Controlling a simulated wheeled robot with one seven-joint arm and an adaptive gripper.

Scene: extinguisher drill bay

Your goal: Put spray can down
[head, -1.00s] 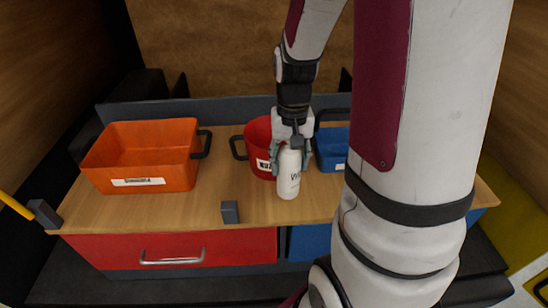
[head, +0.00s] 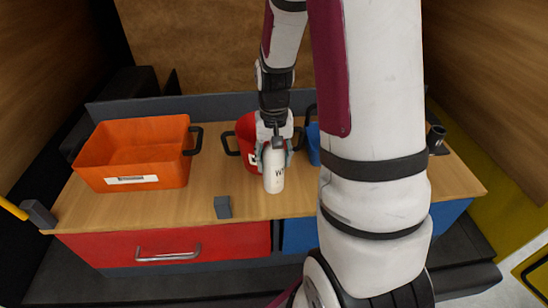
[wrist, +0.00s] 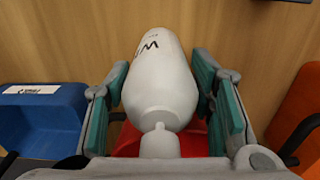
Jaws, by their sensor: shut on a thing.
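The white spray can (head: 273,172) with dark lettering is upright in the head view, in front of the red bucket (head: 246,135) at the middle of the wooden worktop. My gripper (head: 274,150) comes from above and is shut on the can's upper part. In the wrist view the can (wrist: 160,75) lies between the teal-padded fingers of my gripper (wrist: 162,90), its narrow nozzle end closest to the camera. I cannot tell whether its base touches the worktop (head: 150,208).
An orange bin (head: 135,178) stands at the left and a blue bin (head: 313,145) is partly hidden behind my arm. A small grey block (head: 222,207) sits near the front edge. A dark cylinder (head: 435,138) stands at the right. Bare worktop lies left of the can.

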